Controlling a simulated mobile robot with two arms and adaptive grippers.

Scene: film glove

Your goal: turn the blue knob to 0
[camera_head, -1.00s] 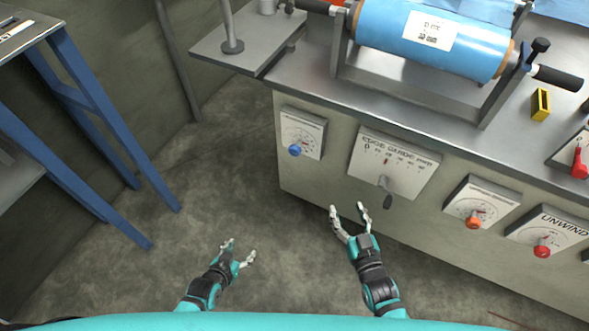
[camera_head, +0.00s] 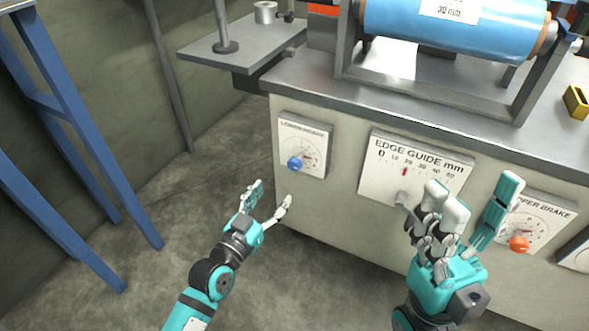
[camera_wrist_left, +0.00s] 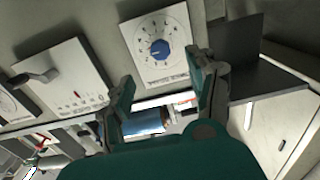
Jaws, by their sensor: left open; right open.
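The blue knob (camera_head: 295,163) sits on a white dial plate (camera_head: 313,142) at the left end of the machine's front panel. In the left wrist view the blue knob (camera_wrist_left: 159,48) shows at the centre of its round dial, beyond my fingers. Its exact setting is too small to read. My left gripper (camera_head: 272,196) is open and empty, below and left of the knob, apart from it. My right gripper (camera_head: 470,205) is open in front of the panel, between the edge guide plate and the orange knob, and hides part of both plates.
The edge guide plate (camera_head: 410,160) with its grey lever (camera_head: 403,199) is right of the blue knob's plate. An orange knob (camera_head: 519,243) is further right. A grey side shelf (camera_head: 240,52) juts out at upper left. A blue-legged stand (camera_head: 85,150) is at left. Floor between is clear.

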